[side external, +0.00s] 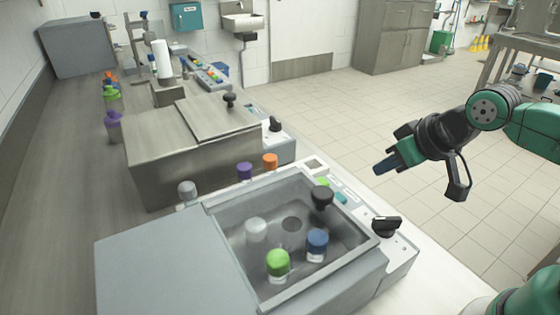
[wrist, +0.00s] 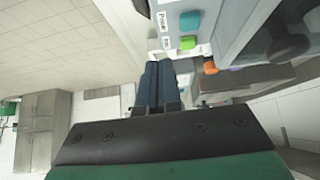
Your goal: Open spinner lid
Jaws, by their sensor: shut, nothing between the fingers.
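The near grey machine (side external: 150,255), which I take to be the spinner, has a framed window-like lid (side external: 375,240) with a black knob (side external: 322,197). The lid looks see-through and lies flat, apparently closed. Grey, green (side external: 278,263) and blue (side external: 317,239) capped cups show in the basin beneath, around a dark round spot. My gripper (side external: 380,168) is shut and empty, in the air to the right of the machine, apart from the knob. In the wrist view my shut blue fingers (wrist: 158,75) point towards the machine's side, near a teal button (wrist: 190,21) and a green button (wrist: 188,42).
A black handle (side external: 387,226) sticks up at the machine's right edge. Behind stands a metal box with a closed lid (side external: 215,118) and its own black knob (side external: 230,99). Purple (side external: 244,171) and orange (side external: 270,161) caps stand between the machines. Open floor lies to the right.

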